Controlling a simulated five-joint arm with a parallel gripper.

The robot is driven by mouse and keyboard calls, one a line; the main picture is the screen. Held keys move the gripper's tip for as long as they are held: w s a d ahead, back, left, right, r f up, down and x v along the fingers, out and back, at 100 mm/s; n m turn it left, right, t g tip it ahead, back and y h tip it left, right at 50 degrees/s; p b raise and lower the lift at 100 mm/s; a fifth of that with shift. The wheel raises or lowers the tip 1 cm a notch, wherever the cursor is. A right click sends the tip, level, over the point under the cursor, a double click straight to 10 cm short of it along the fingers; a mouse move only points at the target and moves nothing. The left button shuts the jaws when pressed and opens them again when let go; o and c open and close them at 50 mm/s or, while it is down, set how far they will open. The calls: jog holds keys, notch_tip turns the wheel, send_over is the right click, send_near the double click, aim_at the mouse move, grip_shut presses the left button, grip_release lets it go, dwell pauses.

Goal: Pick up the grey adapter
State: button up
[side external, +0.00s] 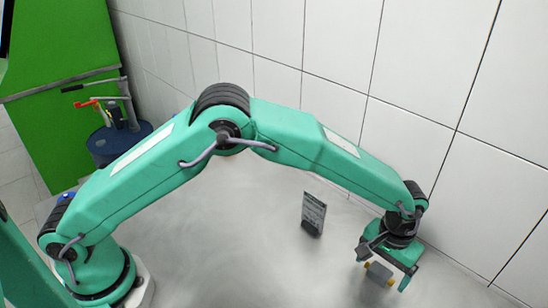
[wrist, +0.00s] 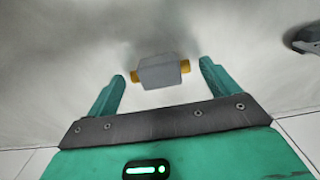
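The grey adapter (wrist: 160,72) is a small grey block with a yellow end on each side. In the wrist view it lies just beyond and between my gripper's two teal fingers. My gripper (wrist: 160,80) is open, with a gap between each finger and the adapter's yellow ends. In the side external view the adapter (side external: 379,273) shows between the fingers of my gripper (side external: 386,269), low over the grey table at the right. I cannot tell how far the fingertips are above the table.
A small dark upright plate (side external: 313,214) stands on the grey table (side external: 230,240), left of my gripper. A white tiled wall (side external: 440,90) rises close behind. A dark object (wrist: 306,42) shows at the right edge of the wrist view. A blue barrel (side external: 118,142) stands beyond the table.

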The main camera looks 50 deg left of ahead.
aim_at(381, 273)
jog(key=c, duration=0.9)
jog(key=shift+r, duration=0.15)
jog(key=shift+r, duration=0.6)
jog(key=r, duration=0.3)
jog(key=shift+s+d+r, duration=0.1)
jog(key=shift+s+d, duration=0.1)
jog(key=shift+s, duration=0.15)
jog(key=s+d+r, duration=0.1)
jog(key=s+r, duration=0.1)
jog(key=s, duration=0.1)
jog(key=s+d+r, duration=0.1)
jog(key=s+r, duration=0.1)
jog(key=s, duration=0.1)
jog(key=s+d+r, duration=0.2)
jog(key=s, duration=0.2)
jog(key=shift+s+r, duration=0.1)
jog(key=shift+r, duration=0.1)
